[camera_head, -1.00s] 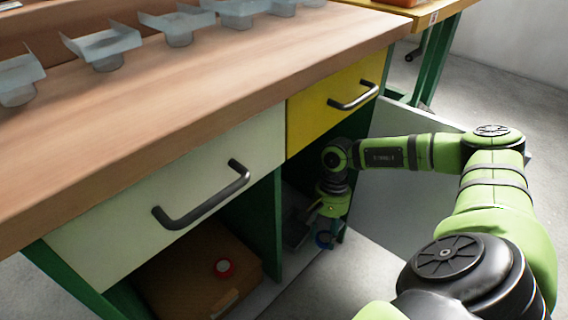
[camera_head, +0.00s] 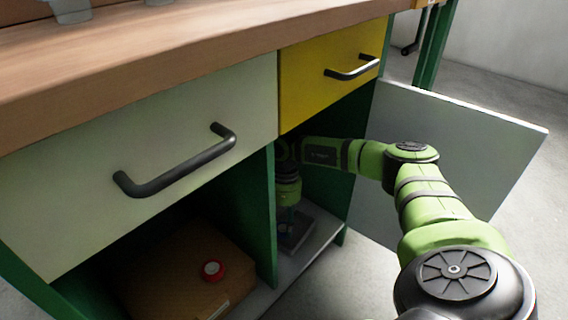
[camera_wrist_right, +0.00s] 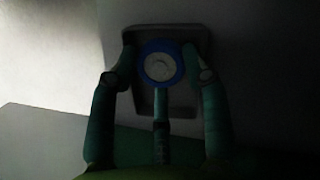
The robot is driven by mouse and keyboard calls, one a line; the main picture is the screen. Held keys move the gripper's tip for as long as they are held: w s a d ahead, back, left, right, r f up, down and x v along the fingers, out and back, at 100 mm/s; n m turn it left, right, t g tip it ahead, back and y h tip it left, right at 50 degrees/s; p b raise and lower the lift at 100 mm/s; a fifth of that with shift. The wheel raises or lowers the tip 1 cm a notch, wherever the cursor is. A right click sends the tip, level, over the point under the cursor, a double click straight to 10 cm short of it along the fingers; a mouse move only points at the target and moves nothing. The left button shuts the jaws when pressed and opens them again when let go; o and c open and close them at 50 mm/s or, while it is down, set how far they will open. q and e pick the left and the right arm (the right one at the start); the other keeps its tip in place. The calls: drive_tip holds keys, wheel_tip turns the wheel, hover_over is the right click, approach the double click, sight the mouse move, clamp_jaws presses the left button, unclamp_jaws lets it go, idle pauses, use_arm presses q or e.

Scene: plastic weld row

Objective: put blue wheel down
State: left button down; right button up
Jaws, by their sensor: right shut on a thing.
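The blue wheel (camera_wrist_right: 160,63), a blue ring with a grey hub, sits between the fingers of my right gripper (camera_wrist_right: 160,74) in the right wrist view. The gripper is shut on it. Behind the wheel is a dark grey tray (camera_wrist_right: 142,104) with a raised rim. In the head view my right gripper (camera_head: 287,212) points down inside the open right-hand cabinet, over the grey tray (camera_head: 302,232) on the cabinet floor. The wheel is barely visible there. Whether it touches the tray, I cannot tell. My left gripper is not in view.
The cabinet's green divider (camera_head: 262,215) stands just left of my right gripper. The open grey door (camera_head: 450,140) is to the right. The yellow drawer (camera_head: 315,85) is above.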

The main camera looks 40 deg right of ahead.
sight(284, 224)
wheel_tip(284, 224, down, 4)
drive_tip(key=shift+r+b, duration=0.1)
drive_tip(key=shift+b, duration=1.1)
drive_tip(key=shift+r, duration=0.2)
drive_tip(key=shift+f, duration=0.2)
drive_tip(key=o, duration=0.8)
drive_tip(key=shift+o, duration=0.2)
